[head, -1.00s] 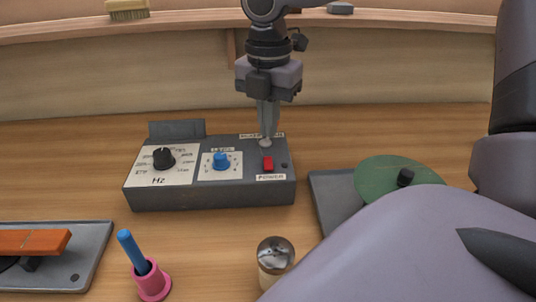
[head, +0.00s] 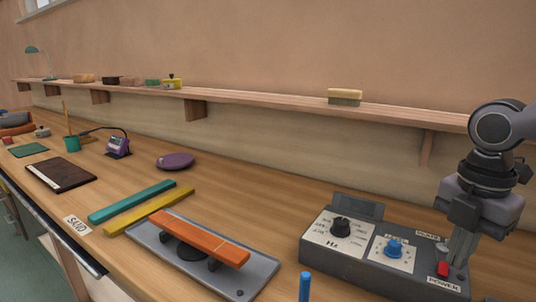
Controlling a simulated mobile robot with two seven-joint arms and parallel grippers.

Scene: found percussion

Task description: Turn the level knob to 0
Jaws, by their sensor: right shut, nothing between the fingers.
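The grey control box (head: 330,256) stands on the bench at the right of the head view. Its black knob (head: 341,226) sits on a white dial marked Hz. Its blue knob (head: 394,248) sits on a smaller white dial, whose label and numbers are too small to read. A red power switch (head: 442,268) is at the box's right end. My right gripper (head: 455,268) is shut and empty, pointing down beside the red switch, to the right of the blue knob. Whether the fingertips touch the box cannot be told. My left gripper is not in view.
An orange bar (head: 200,239) lies on a grey tray (head: 262,275) left of the box. Yellow (head: 148,212) and teal (head: 132,201) bars lie beyond it. A blue stick (head: 305,287) stands in front. A shelf (head: 270,103) runs along the wall, carrying a brush (head: 345,97).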

